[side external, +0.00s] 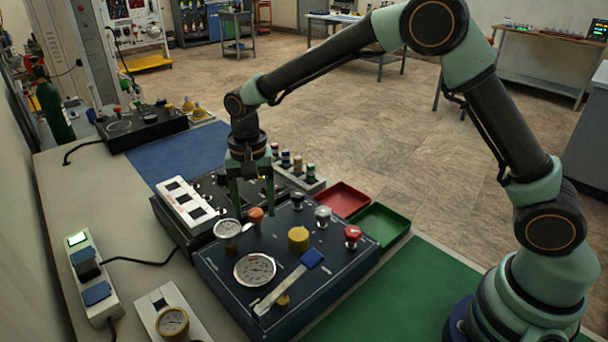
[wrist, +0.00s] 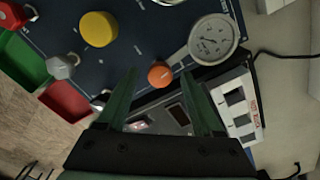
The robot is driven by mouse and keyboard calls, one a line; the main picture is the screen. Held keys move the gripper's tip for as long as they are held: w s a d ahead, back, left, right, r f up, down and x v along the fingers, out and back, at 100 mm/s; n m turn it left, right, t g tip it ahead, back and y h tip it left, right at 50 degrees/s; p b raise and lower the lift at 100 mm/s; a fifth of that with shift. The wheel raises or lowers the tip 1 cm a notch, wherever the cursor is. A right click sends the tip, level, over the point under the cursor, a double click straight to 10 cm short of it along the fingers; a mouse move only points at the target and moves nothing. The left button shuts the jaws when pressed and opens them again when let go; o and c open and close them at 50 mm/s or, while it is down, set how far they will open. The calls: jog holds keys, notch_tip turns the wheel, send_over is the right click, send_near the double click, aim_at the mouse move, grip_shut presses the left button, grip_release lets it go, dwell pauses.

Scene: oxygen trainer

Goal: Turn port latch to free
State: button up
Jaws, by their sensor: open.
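The trainer panel (side external: 215,262) is a dark blue box with gauges, knobs and a lever. No readable label tells me which part is the port latch. A pale lever (side external: 286,284) with a blue end lies slanted across the panel's front. An orange knob (side external: 255,214) stands near the back edge; it also shows in the wrist view (wrist: 160,73). My gripper (side external: 253,208) points down over the back of the panel, its fingers apart and empty. In the wrist view my gripper (wrist: 159,73) has the orange knob between its fingertips in the picture; I cannot tell the height gap.
A yellow knob (side external: 298,238), a large gauge (side external: 254,269), a small raised gauge (side external: 227,229), a silver knob (side external: 323,214) and a red knob (side external: 352,234) crowd the panel. A white switch block (side external: 187,204) stands behind. Red (side external: 343,199) and green (side external: 381,223) trays lie to the right.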

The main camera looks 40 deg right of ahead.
jog(key=shift+c, duration=0.3)
grip_shut()
jog(key=shift+n, duration=0.3)
jog(key=n, duration=0.3)
jog(key=shift+n, duration=0.4)
jog(key=n, duration=0.3)
jog(key=shift+n, duration=0.3)
jog(key=n, duration=0.6)
jog(key=shift+n, duration=0.4)
